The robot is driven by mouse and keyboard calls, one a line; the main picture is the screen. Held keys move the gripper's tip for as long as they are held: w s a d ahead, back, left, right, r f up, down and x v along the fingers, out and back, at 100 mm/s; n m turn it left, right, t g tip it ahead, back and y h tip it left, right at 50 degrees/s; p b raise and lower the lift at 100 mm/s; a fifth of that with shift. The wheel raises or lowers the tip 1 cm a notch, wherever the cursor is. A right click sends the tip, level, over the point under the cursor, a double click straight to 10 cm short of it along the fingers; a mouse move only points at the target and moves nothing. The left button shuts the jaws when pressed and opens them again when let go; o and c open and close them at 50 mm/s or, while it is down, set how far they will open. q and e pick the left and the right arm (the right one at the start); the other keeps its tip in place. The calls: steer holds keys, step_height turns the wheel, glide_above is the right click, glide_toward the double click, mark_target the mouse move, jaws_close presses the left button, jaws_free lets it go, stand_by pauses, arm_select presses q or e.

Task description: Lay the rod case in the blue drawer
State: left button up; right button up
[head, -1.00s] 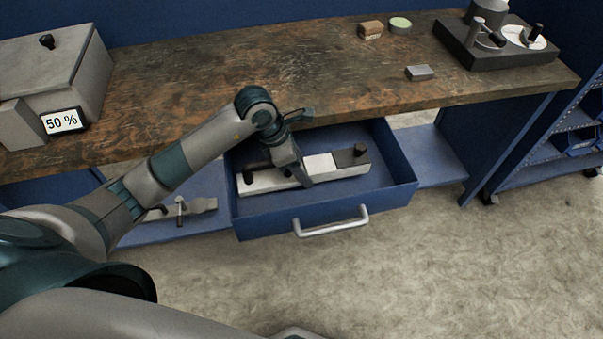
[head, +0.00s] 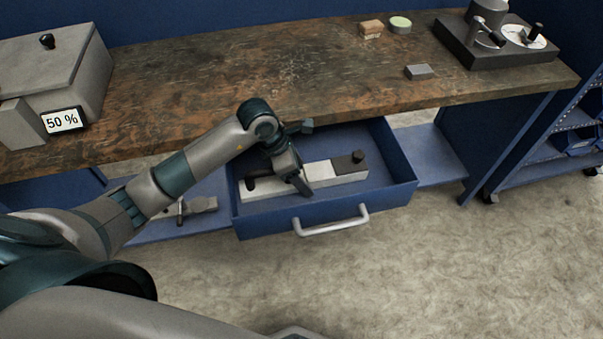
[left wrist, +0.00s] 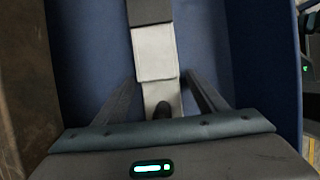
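The rod case (head: 318,174), a long pale bar with a lighter raised block, a dark end and black knobs, lies lengthwise in the open blue drawer (head: 270,224). My left gripper (head: 305,189) is down in the drawer over the case, its fingers hiding part of it. In the left wrist view the case (left wrist: 155,52) runs between the two fingers of my left gripper (left wrist: 163,88), with a gap on each side, so it is open. My right gripper is not in view.
The worn workbench top (head: 200,85) overhangs the back of the drawer. The drawer's silver handle (head: 331,221) faces the floor in front. A lower shelf (head: 435,155) shows to the right. Metal parts (head: 198,205) lie on the shelf left of the drawer.

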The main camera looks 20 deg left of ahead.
arm_select(q)
steer(key=shift+r, duration=0.2)
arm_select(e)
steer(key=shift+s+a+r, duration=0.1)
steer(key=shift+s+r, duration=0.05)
arm_select(q)
steer(key=shift+a+r, duration=0.15)
steer(key=shift+r, duration=0.15)
steer(key=b+v, duration=0.1)
steer(key=v, duration=0.8)
steer(key=shift+s+a+r, duration=0.1)
steer(key=shift+s+r, duration=0.05)
steer(key=shift+r, duration=0.05)
steer(key=shift+v, duration=0.9)
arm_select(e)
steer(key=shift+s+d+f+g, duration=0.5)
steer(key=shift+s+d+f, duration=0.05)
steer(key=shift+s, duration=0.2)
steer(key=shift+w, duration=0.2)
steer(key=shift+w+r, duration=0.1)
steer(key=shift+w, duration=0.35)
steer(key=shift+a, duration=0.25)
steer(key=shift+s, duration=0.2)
